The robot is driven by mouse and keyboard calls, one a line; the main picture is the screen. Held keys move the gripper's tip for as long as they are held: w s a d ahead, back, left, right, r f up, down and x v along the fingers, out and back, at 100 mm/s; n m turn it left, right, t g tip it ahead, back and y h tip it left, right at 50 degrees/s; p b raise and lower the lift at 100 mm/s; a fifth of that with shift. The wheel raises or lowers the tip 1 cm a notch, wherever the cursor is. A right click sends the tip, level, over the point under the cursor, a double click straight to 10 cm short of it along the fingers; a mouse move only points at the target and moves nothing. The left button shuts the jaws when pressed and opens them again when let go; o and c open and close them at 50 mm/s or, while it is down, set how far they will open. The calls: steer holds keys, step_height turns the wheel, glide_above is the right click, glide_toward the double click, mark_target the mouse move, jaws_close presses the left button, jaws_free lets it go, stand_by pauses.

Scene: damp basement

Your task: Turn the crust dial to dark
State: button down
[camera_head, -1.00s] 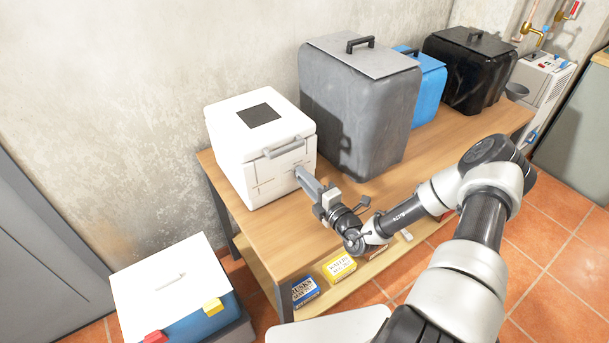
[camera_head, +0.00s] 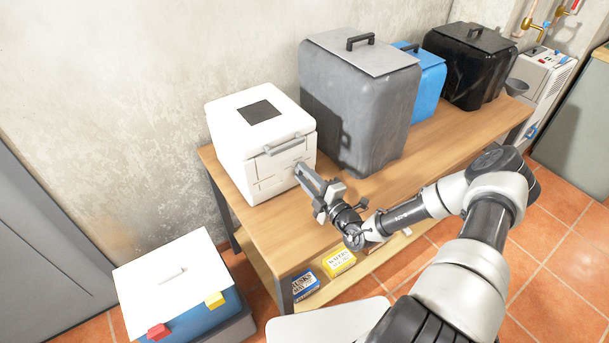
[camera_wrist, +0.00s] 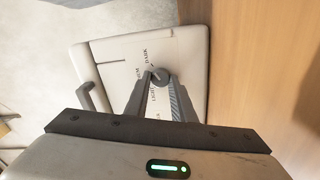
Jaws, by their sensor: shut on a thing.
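The white bread machine (camera_head: 240,150) stands at the left end of the wooden table, with a dark square window on its lid and a grey handle in front. Its crust dial (camera_wrist: 159,75) is a small dark round knob on the front panel. Printed words surround it in the wrist view; DARK and LIGHT are legible. A pale mark on the knob seems to point toward DARK, but it is too small to be sure. My gripper (camera_wrist: 158,84) is shut on the dial, one finger on each side. In the head view my gripper (camera_head: 301,170) covers the dial.
A tall grey covered appliance (camera_head: 365,100) stands right of the bread machine, with blue (camera_head: 430,88) and black (camera_head: 470,70) ones beyond. Small boxes, including a yellow one (camera_head: 339,262), lie on the lower shelf. A white-lidded blue cooler (camera_head: 175,275) stands on the floor at left.

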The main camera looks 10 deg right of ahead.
steer(key=shift+s+a+f, duration=0.1)
steer(key=shift+a, duration=0.05)
steer(key=c, duration=1.5)
jaws_free()
steer(key=v, duration=1.7)
steer(key=shift+s, duration=0.2)
